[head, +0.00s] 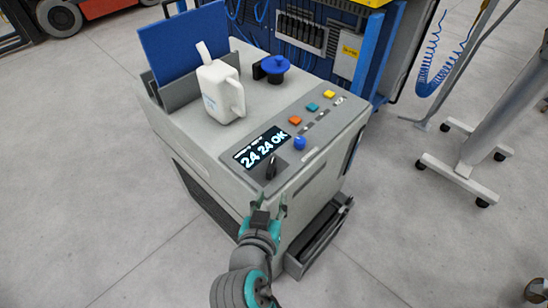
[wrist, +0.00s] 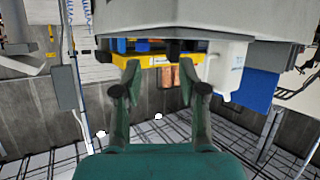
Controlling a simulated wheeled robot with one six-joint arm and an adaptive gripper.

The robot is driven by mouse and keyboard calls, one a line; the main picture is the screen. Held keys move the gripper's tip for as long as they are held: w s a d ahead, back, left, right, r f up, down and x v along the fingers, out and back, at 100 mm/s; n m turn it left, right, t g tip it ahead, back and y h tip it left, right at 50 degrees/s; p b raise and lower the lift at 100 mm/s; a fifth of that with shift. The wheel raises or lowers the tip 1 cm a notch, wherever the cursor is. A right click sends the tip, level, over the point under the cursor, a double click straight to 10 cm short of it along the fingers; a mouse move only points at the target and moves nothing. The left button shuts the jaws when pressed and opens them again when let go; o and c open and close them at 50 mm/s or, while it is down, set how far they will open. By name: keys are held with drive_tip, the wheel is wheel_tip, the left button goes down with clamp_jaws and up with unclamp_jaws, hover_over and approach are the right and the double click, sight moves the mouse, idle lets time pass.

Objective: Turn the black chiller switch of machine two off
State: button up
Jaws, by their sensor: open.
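In the head view a black rotary switch (head: 271,168) stands on the sloped front panel of a grey machine (head: 220,160), just below a display (head: 262,148) reading "24 24 OK". I cannot tell from the frames whether this is machine two or which position means off. My gripper (head: 268,204) is at the machine's front edge, a little below the switch in the picture and apart from it. Its fingers are spread and empty. In the wrist view my open gripper (wrist: 160,76) has nothing between its fingertips; I cannot pick out the switch there.
Orange (head: 295,120), teal (head: 312,107), yellow (head: 329,94) and blue (head: 299,143) buttons line the panel. A wheeled stand (head: 458,172) is at right.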

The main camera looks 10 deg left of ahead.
sight(269, 171)
drive_tip(key=shift+m, duration=0.6)
drive_tip(key=w, duration=0.7)
drive_tip(key=w+a+f, duration=0.1)
drive_tip(key=w, duration=0.2)
drive_tip(key=shift+w+f, duration=0.1)
drive_tip(key=shift+w, duration=0.25)
clamp_jaws()
